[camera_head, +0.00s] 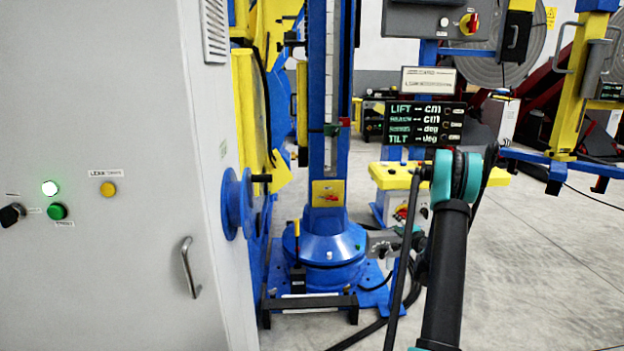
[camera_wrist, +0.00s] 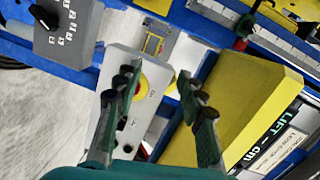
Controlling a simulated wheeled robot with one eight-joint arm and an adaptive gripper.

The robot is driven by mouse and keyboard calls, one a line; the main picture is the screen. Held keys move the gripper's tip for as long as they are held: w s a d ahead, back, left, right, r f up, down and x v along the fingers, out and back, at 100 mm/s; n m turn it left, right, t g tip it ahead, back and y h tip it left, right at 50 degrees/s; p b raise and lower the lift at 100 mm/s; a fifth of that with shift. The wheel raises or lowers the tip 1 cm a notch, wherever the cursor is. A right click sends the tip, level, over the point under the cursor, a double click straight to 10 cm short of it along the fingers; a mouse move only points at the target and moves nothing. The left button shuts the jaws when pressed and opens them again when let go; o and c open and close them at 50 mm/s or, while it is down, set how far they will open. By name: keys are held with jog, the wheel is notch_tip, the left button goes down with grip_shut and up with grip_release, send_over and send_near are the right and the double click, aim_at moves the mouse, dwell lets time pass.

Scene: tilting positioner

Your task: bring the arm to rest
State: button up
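My arm (camera_head: 446,270), black with teal joints, rises at the right of the head view. Its upper joint (camera_head: 457,177) stands in front of the yellow-topped unit and just below the readout. My gripper (camera_wrist: 155,77) shows in the wrist view with its two dark-tipped fingers apart and nothing held between them. Beyond the fingers is a grey box (camera_wrist: 122,62) with a red button on a yellow ring (camera_wrist: 140,86), partly hidden by the left finger. I cannot tell whether the fingers touch the box.
A grey cabinet (camera_head: 110,230) with a handle fills the left. The blue positioner column (camera_head: 322,240) stands mid-view. The dark readout (camera_head: 412,123) shows dashes for lift and tilt. A yellow block (camera_wrist: 235,105) lies right of the fingers. Floor (camera_head: 550,260) at right is clear.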

jog(key=s+a+r+n+g+y, duration=0.1)
jog(key=s+a+r+n+g, duration=0.25)
jog(key=s+a, duration=0.6)
jog(key=s+a+r+n+g+y, duration=0.1)
jog(key=s+a+r+n+g, duration=0.3)
jog(key=s+a, duration=0.55)
jog(key=s+f+n+g+h, duration=0.2)
jog(key=s+f+n, duration=0.1)
jog(key=s, duration=1.3)
jog(key=s+f+n+g+h, duration=0.2)
jog(key=s+f+n+g, duration=0.1)
jog(key=s, duration=1.3)
jog(key=shift+a+f+n+h, duration=0.3)
jog(key=shift+f+n, duration=0.05)
jog(key=shift+f, duration=0.2)
